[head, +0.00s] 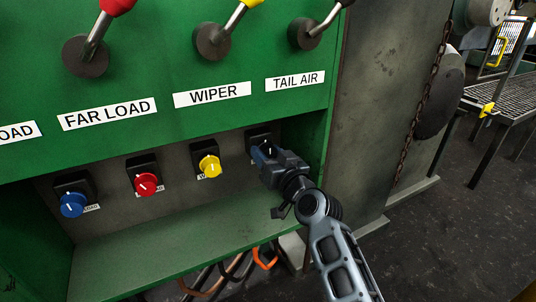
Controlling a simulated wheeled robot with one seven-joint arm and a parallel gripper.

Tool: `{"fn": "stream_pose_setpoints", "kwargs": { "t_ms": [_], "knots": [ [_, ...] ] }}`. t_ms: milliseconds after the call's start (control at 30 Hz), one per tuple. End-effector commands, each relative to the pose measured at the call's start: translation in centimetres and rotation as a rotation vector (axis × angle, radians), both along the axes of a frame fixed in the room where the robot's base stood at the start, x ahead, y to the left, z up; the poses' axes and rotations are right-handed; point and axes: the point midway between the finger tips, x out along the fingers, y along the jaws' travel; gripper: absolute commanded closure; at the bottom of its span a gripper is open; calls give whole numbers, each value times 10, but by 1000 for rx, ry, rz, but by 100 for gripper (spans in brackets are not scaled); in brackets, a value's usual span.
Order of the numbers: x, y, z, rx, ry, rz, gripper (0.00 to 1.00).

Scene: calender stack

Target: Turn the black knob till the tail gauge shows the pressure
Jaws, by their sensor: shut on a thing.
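A pale pointer mark shows on the knob. The tail gauge is not in view.
A blue knob (73,204), a red knob (146,184) and a yellow knob (209,166) stand left of my gripper. A green ledge (170,245) lies below them. The recess's right wall (314,140) is close to my gripper.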

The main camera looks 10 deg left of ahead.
Motion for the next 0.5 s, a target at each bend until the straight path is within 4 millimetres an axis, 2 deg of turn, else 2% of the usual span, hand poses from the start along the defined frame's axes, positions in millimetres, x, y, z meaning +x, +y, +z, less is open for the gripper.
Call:
{"fn": "stream_pose_setpoints", "kwargs": {
  "t_ms": [500],
  "knots": [
    [0,-1,-1,-74,-47,-1,84]
  ]
}}
